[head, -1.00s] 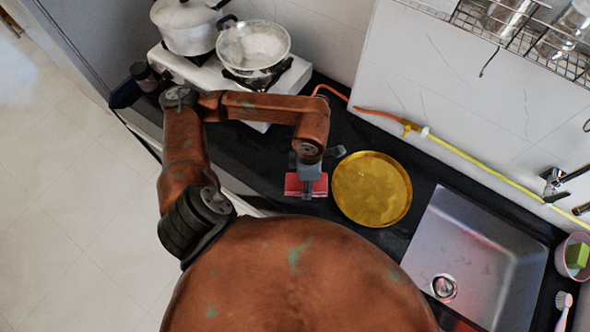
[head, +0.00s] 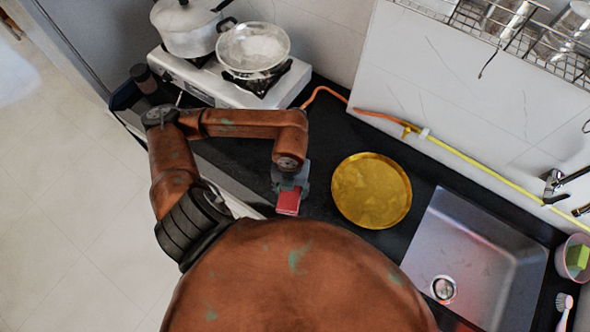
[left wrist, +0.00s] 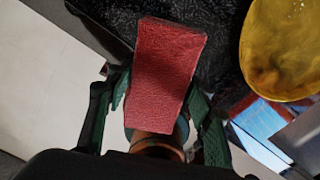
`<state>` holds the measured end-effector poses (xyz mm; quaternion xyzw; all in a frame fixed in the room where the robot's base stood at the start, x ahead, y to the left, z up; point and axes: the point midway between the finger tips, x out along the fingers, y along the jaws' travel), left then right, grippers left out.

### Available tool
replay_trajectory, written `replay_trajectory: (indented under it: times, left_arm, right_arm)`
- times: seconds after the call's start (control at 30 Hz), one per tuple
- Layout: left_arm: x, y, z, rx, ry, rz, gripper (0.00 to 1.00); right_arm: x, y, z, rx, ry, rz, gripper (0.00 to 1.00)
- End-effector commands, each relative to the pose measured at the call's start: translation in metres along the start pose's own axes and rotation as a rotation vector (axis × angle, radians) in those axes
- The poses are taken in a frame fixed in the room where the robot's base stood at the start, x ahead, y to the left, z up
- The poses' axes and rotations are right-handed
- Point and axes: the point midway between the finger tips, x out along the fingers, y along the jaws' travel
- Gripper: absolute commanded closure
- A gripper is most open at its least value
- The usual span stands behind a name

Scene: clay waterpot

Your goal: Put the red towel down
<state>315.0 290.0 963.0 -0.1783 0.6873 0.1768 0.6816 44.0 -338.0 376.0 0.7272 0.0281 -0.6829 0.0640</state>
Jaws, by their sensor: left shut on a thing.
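The red towel (head: 289,202) is a small folded block at the front edge of the black counter, left of the yellow tray. In the left wrist view the red towel (left wrist: 166,68) stands between the fingers of my left gripper (left wrist: 150,115). My left gripper (head: 289,186) is shut on it in the head view, with the arm coming over from the left. I cannot tell whether the towel touches the counter. My right gripper is not in view.
The round yellow tray (head: 371,191) lies right of the towel, and the sink (head: 478,255) is farther right. A white gas stove (head: 222,90) with a pot (head: 186,27) and a pan (head: 253,48) stands behind. Black counter (head: 325,130) between stove and tray is clear.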

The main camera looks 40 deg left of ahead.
Motion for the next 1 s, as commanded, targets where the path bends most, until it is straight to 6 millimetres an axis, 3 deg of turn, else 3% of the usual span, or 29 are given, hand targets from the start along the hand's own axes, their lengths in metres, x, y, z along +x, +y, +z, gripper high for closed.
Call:
replay_trajectory:
  times: [0.37,0.5,0.7,0.87,1.0]
  left_arm:
    - [0.037,0.006,0.085,-0.006,0.003,0.002,0.90]
    - [0.065,0.007,0.104,-0.003,0.004,0.001,0.90]
    - [0.086,0.007,0.122,0.000,0.001,0.002,0.90]
    - [0.092,0.006,0.127,0.000,0.001,0.002,0.90]
    - [0.110,0.006,0.128,0.001,0.004,0.003,0.90]
  right_arm:
    - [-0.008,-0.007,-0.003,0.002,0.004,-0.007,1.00]
    - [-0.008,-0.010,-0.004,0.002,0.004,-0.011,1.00]
    - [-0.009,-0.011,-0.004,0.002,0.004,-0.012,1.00]
    - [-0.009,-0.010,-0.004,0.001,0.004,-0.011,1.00]
    - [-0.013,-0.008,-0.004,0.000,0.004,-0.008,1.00]
